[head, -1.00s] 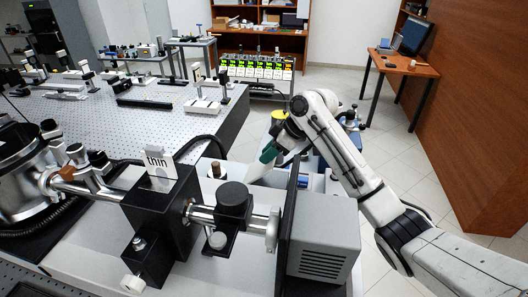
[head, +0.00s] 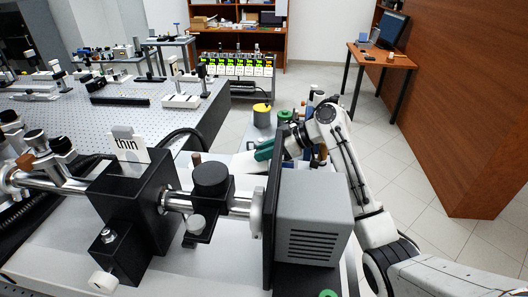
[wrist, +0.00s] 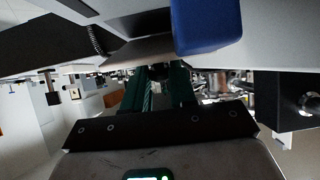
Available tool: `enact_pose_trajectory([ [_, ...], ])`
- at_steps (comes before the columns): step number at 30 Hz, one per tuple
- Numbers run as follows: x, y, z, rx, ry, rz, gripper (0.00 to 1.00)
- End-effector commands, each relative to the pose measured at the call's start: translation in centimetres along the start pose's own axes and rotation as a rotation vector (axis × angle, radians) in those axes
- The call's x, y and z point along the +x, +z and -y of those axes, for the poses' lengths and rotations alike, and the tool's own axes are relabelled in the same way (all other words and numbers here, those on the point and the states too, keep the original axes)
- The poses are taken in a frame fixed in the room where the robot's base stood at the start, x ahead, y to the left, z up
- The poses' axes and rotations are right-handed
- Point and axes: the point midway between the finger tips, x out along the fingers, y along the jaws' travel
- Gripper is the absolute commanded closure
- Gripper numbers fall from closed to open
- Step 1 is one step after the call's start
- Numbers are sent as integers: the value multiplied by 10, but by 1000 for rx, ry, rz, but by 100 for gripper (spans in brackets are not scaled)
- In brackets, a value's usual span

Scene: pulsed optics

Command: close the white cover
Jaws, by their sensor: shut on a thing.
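My gripper (head: 262,153) is behind the black upright plate, its green fingers pointing left. A pale panel (head: 244,162), probably the white cover, shows at the fingertips; its lower part is hidden by the equipment in front. In the wrist view my gripper (wrist: 159,74) has its green fingers close together on the edge of a thin, pale, tilted panel (wrist: 148,50). The grip looks shut on this edge, but the contact is dark. How far the cover stands open cannot be made out.
A black plate (head: 271,200) and grey vented box (head: 315,215) stand in front of my gripper. A black block (head: 135,205) with a "thin" sign is at left. A blue block (wrist: 207,25) hangs close above the fingers in the wrist view. Floor at right is clear.

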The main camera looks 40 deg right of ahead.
Motion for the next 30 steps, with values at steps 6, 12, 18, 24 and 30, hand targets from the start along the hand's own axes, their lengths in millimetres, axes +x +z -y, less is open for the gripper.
enact_pose_trajectory([
  [6,1,2,1,1,-3,4,100],
  [12,0,1,0,1,-2,3,56],
  [18,0,0,0,1,-1,2,48],
  [24,-4,0,0,1,0,2,48],
  [30,-32,1,-1,0,3,1,48],
])
